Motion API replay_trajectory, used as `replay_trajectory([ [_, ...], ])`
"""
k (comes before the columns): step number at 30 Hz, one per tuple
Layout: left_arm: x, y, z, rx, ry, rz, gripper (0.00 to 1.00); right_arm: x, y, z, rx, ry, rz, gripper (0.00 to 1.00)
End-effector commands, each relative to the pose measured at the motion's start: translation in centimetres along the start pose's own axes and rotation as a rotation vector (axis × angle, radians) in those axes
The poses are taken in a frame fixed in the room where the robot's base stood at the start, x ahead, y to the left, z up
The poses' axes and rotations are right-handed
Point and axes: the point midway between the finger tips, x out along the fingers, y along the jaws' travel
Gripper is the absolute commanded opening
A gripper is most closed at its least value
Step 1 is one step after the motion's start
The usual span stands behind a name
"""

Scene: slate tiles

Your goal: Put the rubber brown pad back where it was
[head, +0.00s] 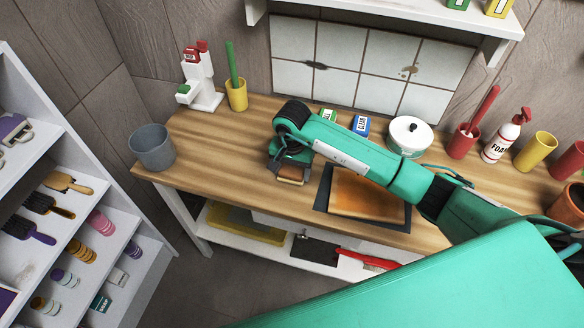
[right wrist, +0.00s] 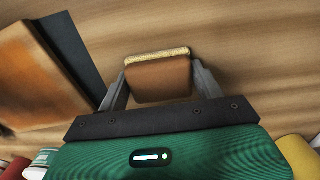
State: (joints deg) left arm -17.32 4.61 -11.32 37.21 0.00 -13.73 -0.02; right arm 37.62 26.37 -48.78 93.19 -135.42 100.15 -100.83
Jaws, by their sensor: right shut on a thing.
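The brown pad (right wrist: 158,80), with a pale, rough strip along its far edge, sits between the two fingers of my right gripper (right wrist: 160,85) in the right wrist view. The fingers are shut on its sides. In the head view the pad (head: 291,174) shows just below the right gripper (head: 288,168), over the wooden counter (head: 215,135), left of the orange-brown board. I cannot tell whether it touches the counter. My left gripper is not in view.
An orange-brown board (head: 368,194) lies on a dark mat (head: 323,190) right of the pad. A grey bucket (head: 152,148) stands at the counter's left end. A yellow cup (head: 237,95), a white pot (head: 409,137) and a red cup (head: 462,142) stand behind. Counter left of the gripper is clear.

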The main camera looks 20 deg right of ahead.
Motion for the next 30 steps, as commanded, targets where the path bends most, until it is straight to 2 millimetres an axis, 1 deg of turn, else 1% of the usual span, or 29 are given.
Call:
replay_trajectory([
  [6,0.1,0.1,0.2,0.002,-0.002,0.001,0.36,0.0,0.0,0.0,-0.001,0.001,-0.001,0.46],
  [11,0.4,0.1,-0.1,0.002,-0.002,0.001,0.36,0.3,0.0,-0.1,0.000,0.002,0.000,0.46],
  [12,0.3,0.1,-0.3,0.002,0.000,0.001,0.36,0.3,0.0,-0.1,0.000,0.001,0.000,0.71],
  [15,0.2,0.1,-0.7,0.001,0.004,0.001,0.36,0.2,0.0,0.0,0.000,0.001,0.000,0.89],
  [25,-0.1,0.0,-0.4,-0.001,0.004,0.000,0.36,0.0,0.0,0.0,0.000,0.000,-0.001,0.89],
  [27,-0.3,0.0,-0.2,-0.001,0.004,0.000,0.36,-0.3,0.0,0.0,-0.001,0.000,-0.001,0.89],
  [29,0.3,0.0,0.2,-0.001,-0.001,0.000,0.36,-1.0,-0.1,-0.2,-0.001,0.004,-0.003,0.89],
  [30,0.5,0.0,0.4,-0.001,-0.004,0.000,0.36,-1.6,0.0,-0.2,-0.002,0.004,-0.002,0.89],
])
